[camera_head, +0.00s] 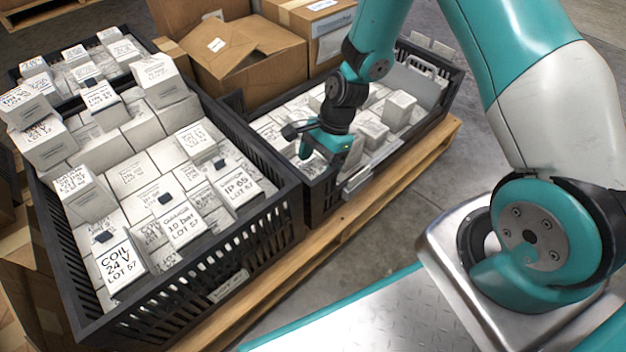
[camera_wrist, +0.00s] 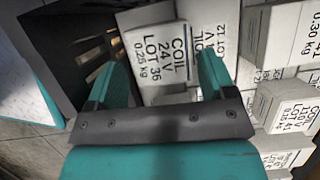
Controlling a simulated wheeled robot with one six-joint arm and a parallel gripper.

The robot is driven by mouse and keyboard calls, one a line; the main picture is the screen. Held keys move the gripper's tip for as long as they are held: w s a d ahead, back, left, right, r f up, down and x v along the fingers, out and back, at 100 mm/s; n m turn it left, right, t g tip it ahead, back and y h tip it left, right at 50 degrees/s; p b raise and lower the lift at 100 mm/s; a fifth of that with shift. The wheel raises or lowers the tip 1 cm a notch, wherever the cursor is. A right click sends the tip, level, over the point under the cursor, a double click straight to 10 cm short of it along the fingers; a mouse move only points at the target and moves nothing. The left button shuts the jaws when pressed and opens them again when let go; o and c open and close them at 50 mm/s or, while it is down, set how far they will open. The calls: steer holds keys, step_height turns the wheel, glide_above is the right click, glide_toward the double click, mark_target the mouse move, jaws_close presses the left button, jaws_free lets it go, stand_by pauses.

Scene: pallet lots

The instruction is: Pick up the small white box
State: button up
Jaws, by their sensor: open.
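Many small white boxes with black print are in view, and I cannot tell which one the task means. In the wrist view, a white box (camera_wrist: 160,52) marked "COIL 24 V LOT 36 0.25 kg" lies ahead of and between the fingers of my gripper (camera_wrist: 164,74). The fingers are open and I see nothing held; whether they touch the box I cannot tell. In the head view, my gripper (camera_head: 326,150) is low over the left part of the right black crate (camera_head: 318,200). It hides the boxes beneath it. Other white boxes (camera_head: 399,108) stand in that crate.
A second black crate (camera_head: 278,238), heaped with white boxes, stands close on the left. Brown cartons (camera_head: 245,62) stand behind. The crates rest on a wooden pallet (camera_head: 345,238). The crate wall (camera_wrist: 60,50) is close to the left finger. Bare floor shows in front.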

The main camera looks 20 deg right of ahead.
mark_target(314, 171)
steer(key=b+x, duration=0.4)
steer(key=shift+a+f, duration=0.3)
steer(key=shift+r, duration=0.1)
steer(key=c, duration=0.8)
steer(key=shift+r, duration=0.15)
